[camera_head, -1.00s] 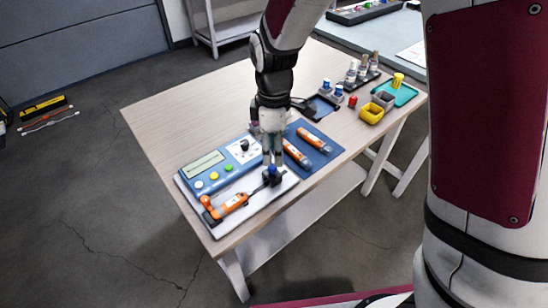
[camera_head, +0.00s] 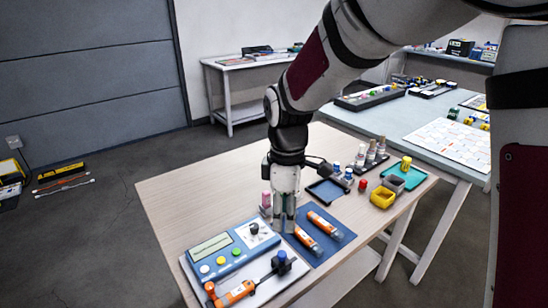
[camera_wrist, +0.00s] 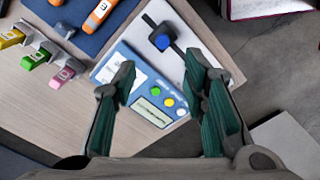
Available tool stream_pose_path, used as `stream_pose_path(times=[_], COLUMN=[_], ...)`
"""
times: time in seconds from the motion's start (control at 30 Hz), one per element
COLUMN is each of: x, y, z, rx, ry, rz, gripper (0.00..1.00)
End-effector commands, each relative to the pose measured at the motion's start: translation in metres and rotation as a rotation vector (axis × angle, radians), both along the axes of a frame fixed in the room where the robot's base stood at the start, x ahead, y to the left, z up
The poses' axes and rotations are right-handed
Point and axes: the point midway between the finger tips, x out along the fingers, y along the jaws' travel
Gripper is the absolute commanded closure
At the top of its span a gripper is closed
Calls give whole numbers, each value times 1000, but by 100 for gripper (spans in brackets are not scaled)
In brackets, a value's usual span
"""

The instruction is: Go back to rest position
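My gripper (camera_head: 284,222) hangs above the wooden table (camera_head: 180,196), pointing down, close to the calibration device and the blue mat. In the wrist view my gripper (camera_wrist: 166,88) has its two green-padded fingers spread apart with nothing between them. The blue device (camera_head: 224,254) with a display and coloured buttons lies on a white board; it also shows in the wrist view (camera_wrist: 130,62), beyond the fingers. An orange sensor (camera_head: 232,294) lies on the board beside a black block with a blue cap (camera_head: 282,262).
Two orange sensors (camera_head: 326,224) lie on the blue mat (camera_head: 334,244). Vials (camera_head: 371,152), a yellow bin (camera_head: 383,197) and a teal tray (camera_head: 414,176) stand at the table's right end. A second table (camera_head: 420,120) stands behind. Floor at left is mostly clear.

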Motion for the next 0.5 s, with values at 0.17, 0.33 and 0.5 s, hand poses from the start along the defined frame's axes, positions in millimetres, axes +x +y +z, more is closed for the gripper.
stream_pose_path(times=[0.17, 0.33, 0.5], x=[-15, -55, -104], y=[-16, -50, -82], z=[32, 90, 138], rx=[15, 48, 87], ry=[-29, -87, -144], rz=[-103, -338, -595], gripper=[60, 60, 60])
